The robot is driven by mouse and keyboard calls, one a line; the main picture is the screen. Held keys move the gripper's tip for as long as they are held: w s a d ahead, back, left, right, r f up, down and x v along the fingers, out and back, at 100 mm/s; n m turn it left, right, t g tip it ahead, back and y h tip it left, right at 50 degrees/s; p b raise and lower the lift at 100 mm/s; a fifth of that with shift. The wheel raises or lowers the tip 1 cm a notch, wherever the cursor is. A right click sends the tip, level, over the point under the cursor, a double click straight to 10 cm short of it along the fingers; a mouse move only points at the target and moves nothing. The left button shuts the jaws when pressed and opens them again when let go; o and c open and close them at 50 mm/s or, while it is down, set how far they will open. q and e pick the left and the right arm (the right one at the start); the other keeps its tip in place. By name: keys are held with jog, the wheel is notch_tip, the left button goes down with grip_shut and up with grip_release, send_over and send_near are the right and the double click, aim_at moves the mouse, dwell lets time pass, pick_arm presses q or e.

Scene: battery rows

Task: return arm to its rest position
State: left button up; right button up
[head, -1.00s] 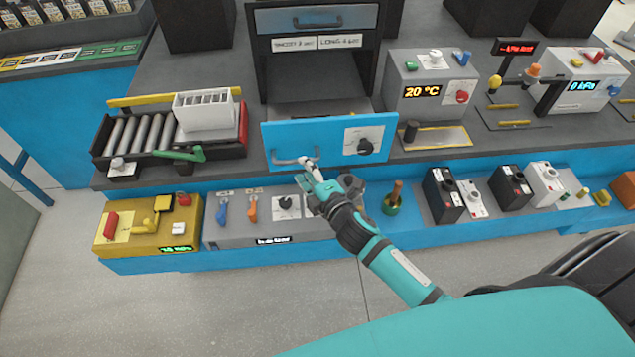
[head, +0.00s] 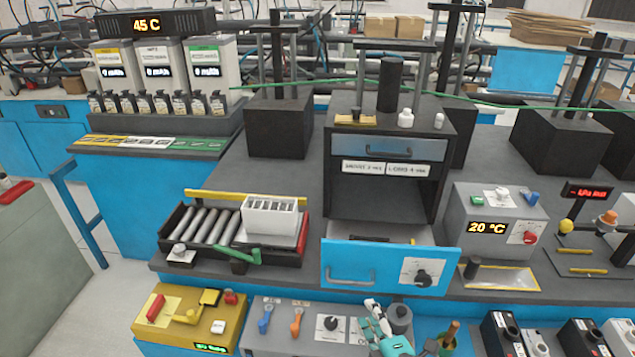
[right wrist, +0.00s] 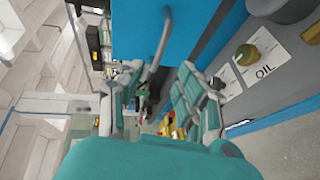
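My right gripper (head: 378,318) is at the bottom of the head view, just below and to the right of the open blue drawer's handle (head: 350,281). In the right wrist view my right gripper (right wrist: 157,88) has its two fingers spread apart, with nothing held between them. The drawer handle (right wrist: 160,38) shows beyond the fingers and looks free of them. The blue drawer (head: 388,267) is pulled out of its black cabinet (head: 332,150), with a dark knob on its front. My left gripper is in neither view.
A roller stand with a white slotted box (head: 270,216) is left of the drawer. A yellow control box (head: 178,334) and a grey lever panel (head: 283,343) are below. The grey 20 °C box (head: 472,212) is right. Battery units (head: 160,75) stand at back left.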

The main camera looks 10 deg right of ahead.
jog(key=s+d+f+m+g+h, duration=0.1)
jog(key=s+f+m+g, duration=0.1)
jog(key=s+m+g, duration=0.55)
jog(key=s+d+f+m+g+h, duration=0.15)
jog(key=s+m+g, duration=0.25)
jog(key=s+m, duration=0.7)
jog(key=s+f+n+g+b, duration=0.1)
jog(key=s+f, duration=0.1)
jog(key=f, duration=1.2)
jog(key=s+f+n+g+b, duration=0.1)
jog(key=s+f, duration=0.1)
jog(key=f, duration=1.1)
jog(key=s+d+f+g+b, duration=0.1)
jog(key=s+d+f, duration=0.1)
jog(key=s+f, duration=1.5)
notch_tip(320, 180, down, 2)
jog(key=shift+f, duration=0.1)
jog(key=shift+s+d+n+y, duration=0.1)
jog(key=shift+n+y, duration=0.15)
